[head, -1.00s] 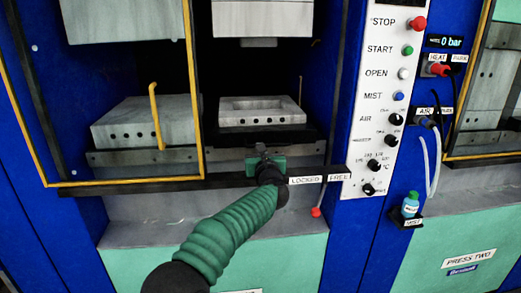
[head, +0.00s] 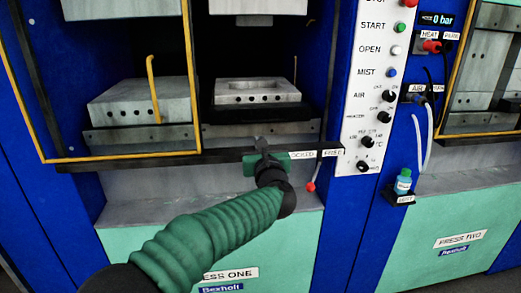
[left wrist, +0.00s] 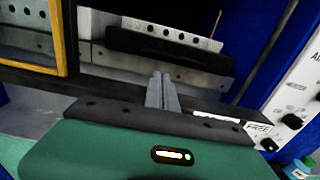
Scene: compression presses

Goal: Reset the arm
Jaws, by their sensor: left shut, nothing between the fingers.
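My left arm, in a green ribbed sleeve, comes in from the lower left in the head view. Its gripper (head: 260,143) is in front of the dark rail (head: 220,154) of the left press, beside the LOCKED and FREE labels. In the left wrist view the gripper's two fingers (left wrist: 161,92) are together with nothing between them, pointing at the press opening. Whether the fingertips touch the rail cannot be told. My right gripper is in neither view.
The lower mould block (head: 257,92) sits inside the open press. A yellow-framed guard (head: 197,80) is at left. The control panel (head: 374,90), a red-tipped lever (head: 311,187) and a blue bottle (head: 404,182) are to the right. Press two (head: 485,90) stands further right.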

